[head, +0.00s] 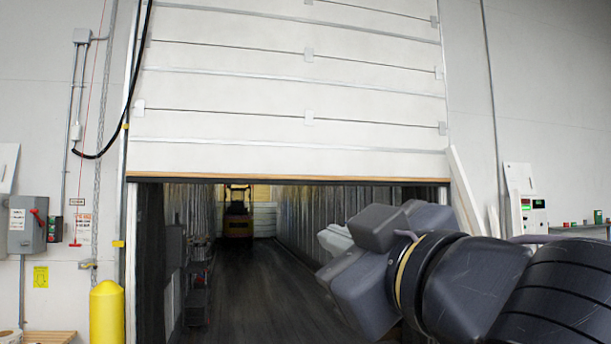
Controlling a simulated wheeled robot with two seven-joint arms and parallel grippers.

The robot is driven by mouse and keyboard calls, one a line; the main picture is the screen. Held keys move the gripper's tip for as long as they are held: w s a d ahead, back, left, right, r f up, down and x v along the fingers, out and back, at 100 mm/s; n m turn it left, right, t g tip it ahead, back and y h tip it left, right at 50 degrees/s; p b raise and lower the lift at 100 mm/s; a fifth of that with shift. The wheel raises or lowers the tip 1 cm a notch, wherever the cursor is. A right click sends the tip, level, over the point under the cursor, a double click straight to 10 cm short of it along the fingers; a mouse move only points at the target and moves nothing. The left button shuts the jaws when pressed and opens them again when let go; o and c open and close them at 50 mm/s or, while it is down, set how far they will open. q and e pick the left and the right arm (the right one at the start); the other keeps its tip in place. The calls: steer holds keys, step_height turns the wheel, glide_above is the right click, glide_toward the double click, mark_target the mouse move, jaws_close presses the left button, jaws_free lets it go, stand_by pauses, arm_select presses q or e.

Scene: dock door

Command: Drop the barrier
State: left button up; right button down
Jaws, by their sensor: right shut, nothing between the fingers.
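A white sectional dock door (290,100) hangs partly raised, its lower edge above a dark opening. No separate thing is clearly recognisable as the barrier. My right arm comes in from the lower right, and my right gripper (333,258) is in front of the right part of the opening. The gripper is shut and empty, apart from the door and its frame in the picture. My wrist and gripper body hide part of the opening's right side. My left gripper is out of view.
A yellow bollard (106,312) stands left of the opening. A grey switch box (27,224) with a red handle and a control panel (532,214) are on the walls. A forklift (238,212) stands deep inside the opening. White boards (464,192) lean at the right jamb.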

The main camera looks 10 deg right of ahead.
steer(key=s+a+r+t+y+p, duration=0.1)
steer(key=s+r+t, duration=0.15)
steer(key=r, duration=0.55)
steer(key=s+a+r+t+y, duration=0.1)
steer(key=s+r+y, duration=0.1)
steer(key=s+r, duration=0.35)
steer(key=r+p+x, duration=0.1)
steer(key=p+x, duration=0.4)
steer(key=x, duration=0.7)
steer(key=shift+n+h, duration=0.4)
steer(key=f, duration=0.1)
steer(key=d+f, duration=0.2)
steer(key=f, duration=0.1)
steer(key=shift+w+d+b, duration=0.15)
steer(key=shift+w+b, duration=0.15)
steer(key=shift+w, duration=0.05)
steer(key=shift+d, duration=0.1)
